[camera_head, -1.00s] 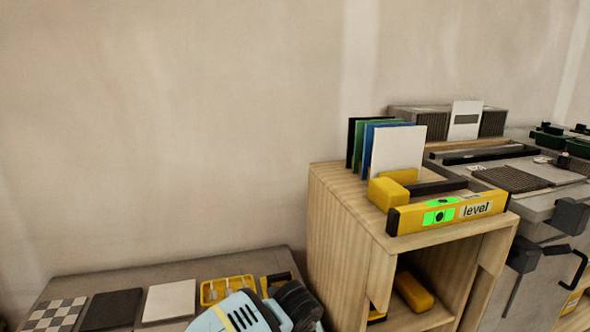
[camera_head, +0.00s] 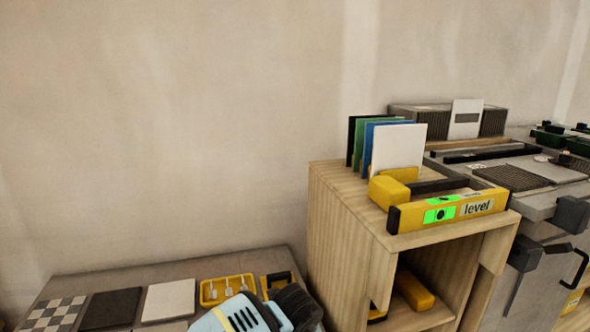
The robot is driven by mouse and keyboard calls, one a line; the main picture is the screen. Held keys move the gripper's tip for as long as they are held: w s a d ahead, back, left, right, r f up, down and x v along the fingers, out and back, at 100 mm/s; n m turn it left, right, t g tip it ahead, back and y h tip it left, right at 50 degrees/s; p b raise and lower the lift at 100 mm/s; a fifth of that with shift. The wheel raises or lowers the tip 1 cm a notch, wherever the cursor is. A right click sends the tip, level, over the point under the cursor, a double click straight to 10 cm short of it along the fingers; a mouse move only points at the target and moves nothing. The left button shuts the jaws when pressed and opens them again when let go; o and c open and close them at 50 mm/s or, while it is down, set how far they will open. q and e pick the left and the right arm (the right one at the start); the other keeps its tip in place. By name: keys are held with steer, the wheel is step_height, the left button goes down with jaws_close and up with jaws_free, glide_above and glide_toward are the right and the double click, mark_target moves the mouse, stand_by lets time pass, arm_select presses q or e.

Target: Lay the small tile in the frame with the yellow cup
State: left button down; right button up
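Neither of my grippers shows. A white square tile (camera_head: 169,300) lies flat on the low grey bench at bottom left, beside a dark tile (camera_head: 110,309) and a checkered piece (camera_head: 54,313). A larger upright white panel (camera_head: 399,148) stands on the wooden cabinet, in front of blue (camera_head: 369,150), green and black panels. I cannot tell which piece is the small tile. A yellow block (camera_head: 387,191) with a dark bar beside it lies in front of the panels; I cannot tell whether it is the yellow cup. No frame is clearly recognizable.
A yellow level (camera_head: 475,207) lies along the front edge of the wooden cabinet (camera_head: 340,215). A yellow tray (camera_head: 228,289) with small white parts and a light blue device (camera_head: 235,316) are at the bench's right end. A cluttered grey worktop (camera_head: 530,190) stands right.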

arm_select(q)
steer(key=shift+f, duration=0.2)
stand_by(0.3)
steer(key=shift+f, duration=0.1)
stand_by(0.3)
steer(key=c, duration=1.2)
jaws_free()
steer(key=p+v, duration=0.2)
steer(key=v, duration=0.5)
steer(key=shift+p, duration=0.35)
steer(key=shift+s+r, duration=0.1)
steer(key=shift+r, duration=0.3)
